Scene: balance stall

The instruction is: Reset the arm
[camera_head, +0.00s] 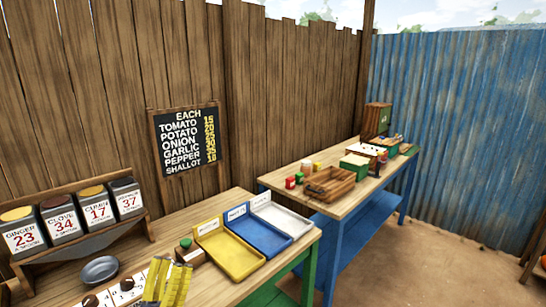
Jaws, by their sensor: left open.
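My left gripper (166,280) shows at the bottom edge of the head view as two yellow, dark-striped fingers. They stand apart, with nothing seen between them. The fingers are over the front of the near wooden table, in front of a white number strip (127,291) with dark round pieces on it. The rest of the left arm is out of the picture. My right gripper is not in view.
Left of the gripper lie a grey bowl (100,270) and a rack of spice bins (82,215). To the right are a small green-topped block (187,250) and yellow (228,250), blue (262,236) and white (284,218) trays. A second table (330,207) holds crates and boxes.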

